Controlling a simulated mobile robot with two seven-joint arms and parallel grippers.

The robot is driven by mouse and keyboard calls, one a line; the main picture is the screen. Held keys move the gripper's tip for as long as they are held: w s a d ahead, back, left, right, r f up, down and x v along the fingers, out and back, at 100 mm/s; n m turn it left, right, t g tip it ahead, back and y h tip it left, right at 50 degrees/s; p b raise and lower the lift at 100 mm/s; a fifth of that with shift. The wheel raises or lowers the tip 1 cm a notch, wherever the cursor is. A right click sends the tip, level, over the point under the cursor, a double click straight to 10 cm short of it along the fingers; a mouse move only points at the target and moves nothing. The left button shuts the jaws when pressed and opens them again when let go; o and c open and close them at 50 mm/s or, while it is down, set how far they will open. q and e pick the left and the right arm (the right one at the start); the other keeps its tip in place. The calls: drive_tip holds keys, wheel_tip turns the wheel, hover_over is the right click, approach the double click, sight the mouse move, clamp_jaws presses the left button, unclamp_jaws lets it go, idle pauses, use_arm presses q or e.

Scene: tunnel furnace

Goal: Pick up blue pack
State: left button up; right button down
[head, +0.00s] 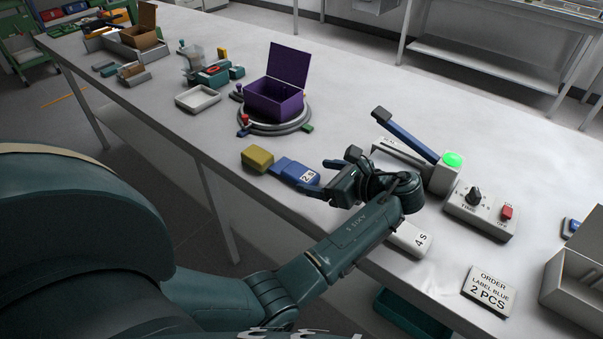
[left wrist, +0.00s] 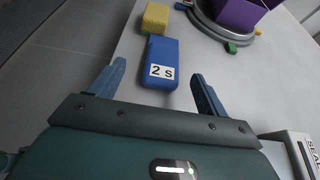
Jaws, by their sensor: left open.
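The blue pack (head: 292,171) lies on the white table near its front edge, with a white "2 S" label on its near end. It also shows in the left wrist view (left wrist: 163,56), ahead of and between my open fingers. My left gripper (head: 334,177) is open and points at the labelled end of the pack. In the left wrist view my left gripper (left wrist: 158,82) has one finger on each side, with the near end of the pack about level with the fingertips. I cannot tell whether they touch. My right gripper does not show.
A yellow block (head: 257,158) sits just beyond the blue pack. A purple open box (head: 273,98) stands on a round turntable (head: 243,122). A sealer with a blue lever (head: 405,136) and a timer box (head: 480,209) stand to the right. A sign (head: 489,290) reads "ORDER LABEL BLUE 2 PCS".

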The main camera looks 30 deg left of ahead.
sight(300, 172)
use_arm(q)
drive_tip(key=x, duration=0.7)
drive_tip(key=shift+w+a+f, duration=0.2)
drive_tip(key=shift+w, duration=0.1)
drive_tip(key=c, duration=1.1)
